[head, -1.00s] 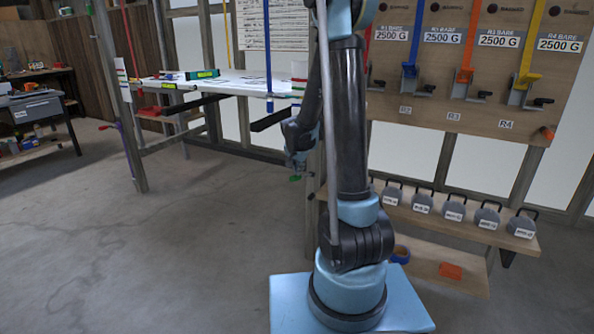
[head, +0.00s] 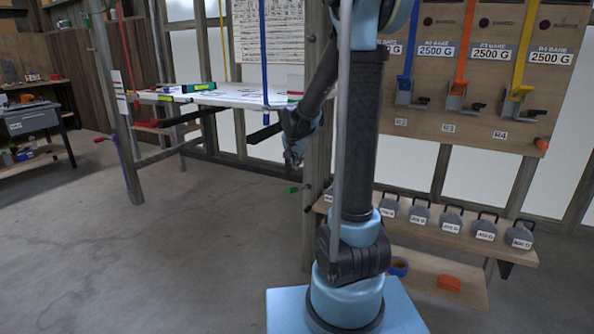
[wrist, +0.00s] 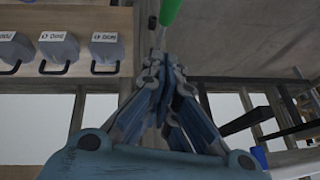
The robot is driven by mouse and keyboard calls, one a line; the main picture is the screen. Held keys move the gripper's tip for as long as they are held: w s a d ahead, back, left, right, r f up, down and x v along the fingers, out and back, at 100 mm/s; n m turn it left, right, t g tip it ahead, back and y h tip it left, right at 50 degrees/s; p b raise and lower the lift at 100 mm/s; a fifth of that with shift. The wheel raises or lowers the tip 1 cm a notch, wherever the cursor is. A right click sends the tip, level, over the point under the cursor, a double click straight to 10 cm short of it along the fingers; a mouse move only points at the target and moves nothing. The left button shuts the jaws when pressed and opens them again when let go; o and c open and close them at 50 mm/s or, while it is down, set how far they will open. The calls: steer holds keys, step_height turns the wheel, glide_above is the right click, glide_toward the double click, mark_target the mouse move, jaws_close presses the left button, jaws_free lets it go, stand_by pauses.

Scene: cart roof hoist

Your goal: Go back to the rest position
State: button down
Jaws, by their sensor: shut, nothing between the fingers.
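My gripper (head: 294,160) hangs in front of a wooden post, left of my arm's upright link, in the head view. In the wrist view my gripper (wrist: 166,62) has its fingers drawn together with nothing between them. A green-handled thing (wrist: 171,12) shows just beyond the fingertips in the wrist view. In the head view a small green piece (head: 292,190) shows below my gripper. I cannot tell whether it touches the fingers.
A shelf (head: 420,234) with several grey weights stands right of my arm. Above it is a wooden board (head: 470,100) with coloured straps and clamps. A white table (head: 225,97) stands at the back left. The concrete floor (head: 150,260) at left is clear.

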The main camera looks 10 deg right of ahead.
steer(key=s+d+r+n+g, duration=0.1)
steer(key=s+d+n, duration=0.1)
steer(key=s, duration=0.8)
steer(key=s+d+r+n+g, duration=0.1)
steer(key=s+d+r+n, duration=0.15)
steer(key=s, duration=0.75)
steer(key=s+f+n, duration=0.2)
steer(key=s+f, duration=0.2)
steer(key=s, duration=0.4)
steer(key=s+f+n+g+y, duration=0.1)
steer(key=s+f, duration=0.3)
steer(key=s, duration=0.5)
steer(key=shift+s+d+n+y, duration=0.2)
steer(key=shift+d+n+y, duration=0.15)
steer(key=shift+d, duration=0.1)
